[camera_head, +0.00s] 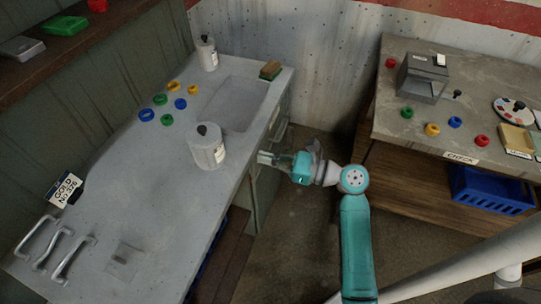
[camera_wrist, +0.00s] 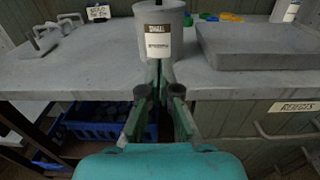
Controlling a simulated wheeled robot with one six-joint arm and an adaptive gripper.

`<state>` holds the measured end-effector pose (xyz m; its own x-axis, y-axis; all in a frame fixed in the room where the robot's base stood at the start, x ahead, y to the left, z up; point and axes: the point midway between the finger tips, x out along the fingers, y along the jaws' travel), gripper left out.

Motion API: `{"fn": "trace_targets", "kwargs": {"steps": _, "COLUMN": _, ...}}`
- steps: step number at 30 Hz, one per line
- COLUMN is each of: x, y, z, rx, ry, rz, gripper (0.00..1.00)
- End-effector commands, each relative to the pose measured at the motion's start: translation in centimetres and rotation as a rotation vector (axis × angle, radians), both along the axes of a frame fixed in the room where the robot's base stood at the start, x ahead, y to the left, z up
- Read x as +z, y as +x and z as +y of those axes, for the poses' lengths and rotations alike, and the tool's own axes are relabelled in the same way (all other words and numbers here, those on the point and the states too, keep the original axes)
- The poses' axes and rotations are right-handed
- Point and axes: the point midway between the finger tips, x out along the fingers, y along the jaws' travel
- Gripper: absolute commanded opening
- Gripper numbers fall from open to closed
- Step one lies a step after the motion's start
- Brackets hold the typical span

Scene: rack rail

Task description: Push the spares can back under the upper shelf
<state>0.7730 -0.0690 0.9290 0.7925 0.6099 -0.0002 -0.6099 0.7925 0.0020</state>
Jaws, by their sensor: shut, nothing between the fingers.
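A pale grey-white can (camera_head: 207,150) with a dark knob on its lid stands upright near the front edge of the grey bench (camera_head: 110,190). In the wrist view the can (camera_wrist: 158,35) is straight ahead, with a brown-and-white label too small to read surely. A second similar can (camera_head: 207,55) stands at the bench's far end; I cannot tell from the labels which is the spares can. The brown upper shelf (camera_head: 40,68) runs along the wall at upper left. My gripper (camera_head: 265,158) is shut and empty, just off the bench edge, right of the near can; contact is not clear.
Several coloured rings (camera_head: 173,86) lie behind the near can. A raised grey slab (camera_wrist: 255,45) is to its right in the wrist view. Metal handles (camera_head: 55,245) and a sign (camera_head: 67,188) are at the left. Another bench (camera_head: 390,125) stands at the right.

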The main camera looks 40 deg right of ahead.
Motion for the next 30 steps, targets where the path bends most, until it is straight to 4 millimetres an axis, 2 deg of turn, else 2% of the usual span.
{"fn": "trace_targets", "kwargs": {"steps": 15, "x": 0.1, "y": 6.8, "z": 5.4, "rx": 0.002, "ry": -0.002, "rz": -0.002, "gripper": 0.0}}
{"fn": "trace_targets", "kwargs": {"steps": 21, "x": 0.0, "y": 8.2, "z": 6.3, "rx": 0.0, "ry": -0.001, "rz": -0.002, "gripper": 0.0}}
{"fn": "trace_targets", "kwargs": {"steps": 30, "x": 0.0, "y": 8.4, "z": 6.4, "rx": -0.002, "ry": -0.002, "rz": -0.001, "gripper": 0.0}}
